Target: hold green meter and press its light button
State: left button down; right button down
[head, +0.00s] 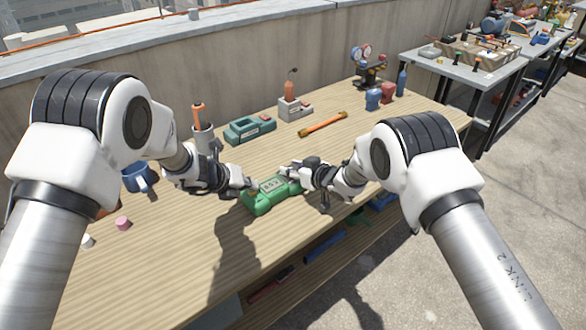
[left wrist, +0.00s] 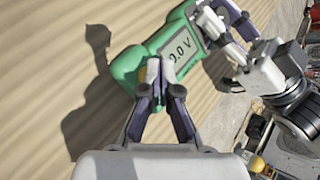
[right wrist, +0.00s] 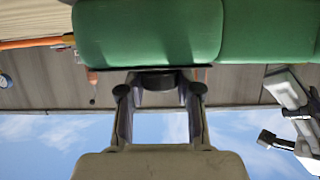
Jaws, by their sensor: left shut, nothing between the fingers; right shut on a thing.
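The green meter (head: 262,201) is held by my right gripper (head: 294,173) over the front part of the wooden table. In the left wrist view the meter (left wrist: 130,66) shows a grey screen reading a value ending in "0 V". My right gripper is shut on the meter's far end there (left wrist: 222,22). In the right wrist view the green body (right wrist: 150,30) fills the top, at the fingertips (right wrist: 160,82). My left gripper (head: 248,186) is shut and empty. Its tips (left wrist: 153,72) overlap the meter's face beside the screen; contact is unclear. I cannot make out the light button.
Behind are a teal case (head: 249,128), a grey block with an orange-handled tool (head: 290,108), an orange rod (head: 323,124) and a gauge set (head: 368,68). A blue mug (head: 138,178) and a pink piece (head: 123,223) lie left.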

dwell(0.3)
pick_arm(q)
jog(key=shift+r, duration=0.45)
jog(key=shift+r, duration=3)
pick_arm(e)
jog(key=shift+c, duration=1.3)
grip_release()
